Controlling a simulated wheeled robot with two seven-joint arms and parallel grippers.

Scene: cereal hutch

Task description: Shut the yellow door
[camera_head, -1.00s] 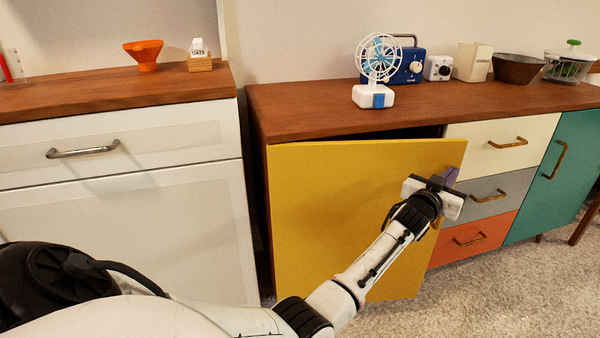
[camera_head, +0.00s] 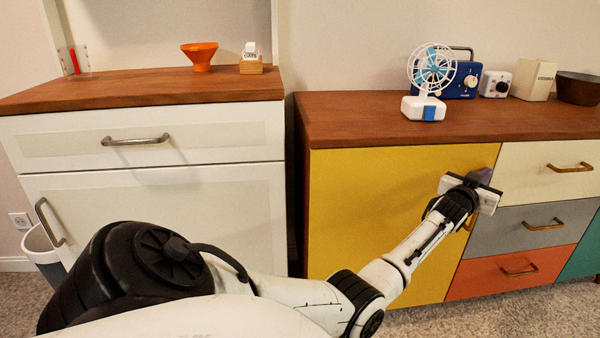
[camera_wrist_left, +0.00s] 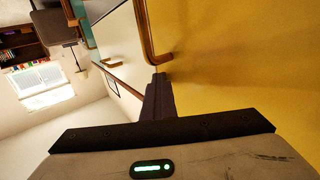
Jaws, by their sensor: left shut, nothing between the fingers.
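The yellow door (camera_head: 370,205) of the sideboard (camera_head: 320,125) appears flush with the cabinet front in the head view, with no dark gap along its top. My left gripper (camera_head: 484,177) is shut and empty at the door's upper right, close to or touching its face. In the left wrist view the shut fingers (camera_wrist_left: 158,95) lie against or very near the yellow door (camera_wrist_left: 240,70), beside its brass handle (camera_wrist_left: 150,40). The arm partly hides the door and handle in the head view. My right gripper is not in view.
A white cabinet (camera_head: 150,190) stands left of the sideboard. Cream, grey (camera_head: 525,230) and orange drawers with brass handles lie right of the door. A fan (camera_head: 430,80), a blue radio (camera_head: 462,82) and other items stand on top. A bin (camera_head: 42,250) is at far left.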

